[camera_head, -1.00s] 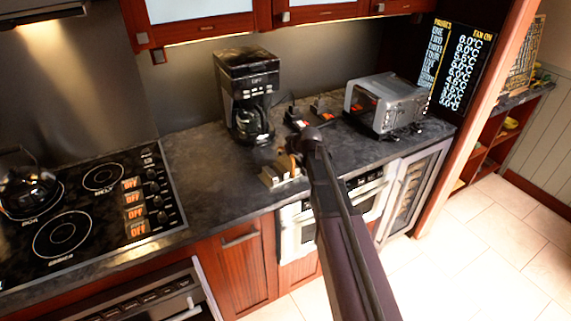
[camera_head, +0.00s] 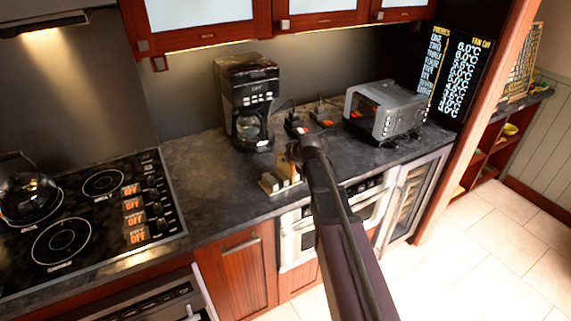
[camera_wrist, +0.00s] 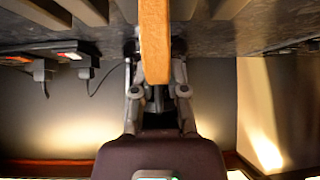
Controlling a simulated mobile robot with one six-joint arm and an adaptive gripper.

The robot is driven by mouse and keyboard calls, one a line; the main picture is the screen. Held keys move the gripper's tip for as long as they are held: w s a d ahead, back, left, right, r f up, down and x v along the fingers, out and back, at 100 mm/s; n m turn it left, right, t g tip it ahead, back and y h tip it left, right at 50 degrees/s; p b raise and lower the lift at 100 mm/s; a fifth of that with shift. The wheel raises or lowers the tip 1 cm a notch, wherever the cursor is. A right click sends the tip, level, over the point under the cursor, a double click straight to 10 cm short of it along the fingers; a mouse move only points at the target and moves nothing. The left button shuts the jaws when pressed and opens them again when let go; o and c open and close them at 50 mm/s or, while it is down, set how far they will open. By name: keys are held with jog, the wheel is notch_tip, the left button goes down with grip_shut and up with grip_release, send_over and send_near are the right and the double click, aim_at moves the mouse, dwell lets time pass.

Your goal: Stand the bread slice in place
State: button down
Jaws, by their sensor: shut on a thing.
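The bread slice (camera_wrist: 155,40) shows edge-on in the wrist view as an upright orange-brown strip between my fingers. My gripper (camera_wrist: 158,92) is shut on it. Pale slats of a rack (camera_wrist: 232,8) show at the top of the wrist view, on both sides of the slice. In the head view the small rack (camera_head: 268,184) stands near the counter's front edge, and my gripper (camera_head: 293,154) is right over its right part. My arm and gripper hide most of the slice there. I cannot tell whether the slice touches the rack's base.
A black coffee maker (camera_head: 247,100) stands behind the rack. A toaster oven (camera_head: 385,110) is to the right. Wall sockets with plugs (camera_head: 296,125) are behind my gripper. A stove with a kettle (camera_head: 28,192) is at the left. The counter between stove and rack is clear.

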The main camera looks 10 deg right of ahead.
jog(key=shift+r, duration=0.15)
notch_tip(320, 180, up, 3)
jog(key=p, duration=0.3)
jog(key=s+d+p, duration=0.1)
jog(key=s+d, duration=0.1)
jog(key=s, duration=0.5)
jog(key=s+d+r+p, duration=0.1)
jog(key=s+d, duration=0.1)
jog(key=s, duration=0.6)
jog(key=shift+s+d+r, duration=0.15)
jog(key=shift+d+r, duration=0.15)
jog(key=shift+d, duration=0.1)
jog(key=s+a+n+g+y, duration=0.3)
jog(key=s+a+n+y, duration=0.1)
jog(key=s+n, duration=0.1)
jog(key=shift+s+a+n, duration=0.35)
jog(key=shift+n, duration=0.35)
jog(key=shift+s, duration=0.1)
